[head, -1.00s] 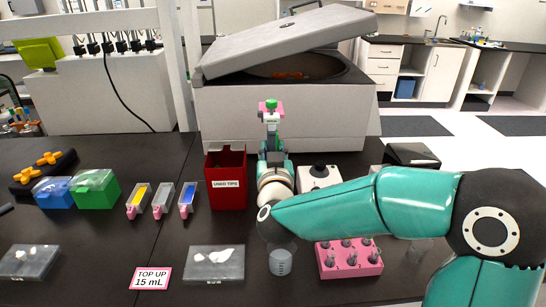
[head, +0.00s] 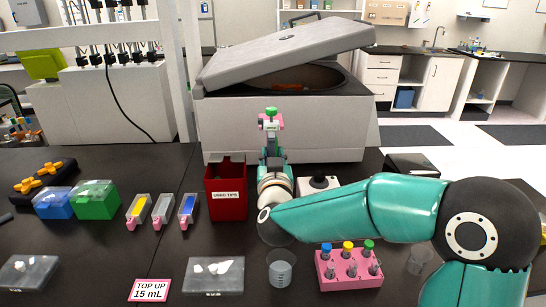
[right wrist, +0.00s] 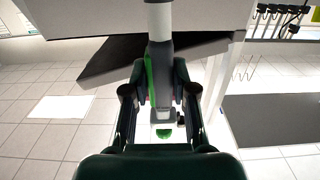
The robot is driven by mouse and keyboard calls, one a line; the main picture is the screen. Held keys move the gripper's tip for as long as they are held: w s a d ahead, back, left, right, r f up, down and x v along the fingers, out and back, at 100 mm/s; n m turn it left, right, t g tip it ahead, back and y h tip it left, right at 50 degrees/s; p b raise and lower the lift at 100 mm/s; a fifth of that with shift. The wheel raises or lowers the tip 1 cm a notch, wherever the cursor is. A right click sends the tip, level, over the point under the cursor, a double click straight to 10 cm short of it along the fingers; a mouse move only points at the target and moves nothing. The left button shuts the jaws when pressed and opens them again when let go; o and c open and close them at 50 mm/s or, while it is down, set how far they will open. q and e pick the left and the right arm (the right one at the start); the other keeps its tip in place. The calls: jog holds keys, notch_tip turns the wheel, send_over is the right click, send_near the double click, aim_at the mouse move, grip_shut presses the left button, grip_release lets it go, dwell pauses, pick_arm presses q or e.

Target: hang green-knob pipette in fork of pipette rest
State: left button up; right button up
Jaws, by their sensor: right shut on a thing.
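The green-knob pipette is held upright by my right gripper (head: 271,124), and its green knob (head: 271,112) shows at the top in the head view. In the right wrist view the gripper's two dark fingers (right wrist: 160,95) are closed on either side of the pipette body (right wrist: 161,60). There the green knob (right wrist: 164,133) points toward the camera's lower edge. The pipette's lower end is hidden in the head view. My left gripper is not in view.
The grey centrifuge (head: 285,125), lid raised, stands behind the gripper. A red used-tips bin (head: 226,199) is to its left. In front are a beaker (head: 281,270) and a pink rack (head: 347,283) with capped tubes. Tip boxes (head: 97,200) stand at left.

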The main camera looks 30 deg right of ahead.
aim_at(272, 150)
jog(key=shift+w+d, duration=0.1)
jog(key=shift+w, duration=0.05)
jog(key=shift+x, duration=1.3)
jog(key=shift+w, duration=0.15)
jog(key=shift+w+d, duration=0.3)
jog(key=shift+w, duration=0.1)
jog(key=shift+f, duration=0.3)
dwell(0.7)
jog(key=o, duration=0.8)
jog(key=shift+r, duration=0.1)
jog(key=shift+s+a, duration=0.1)
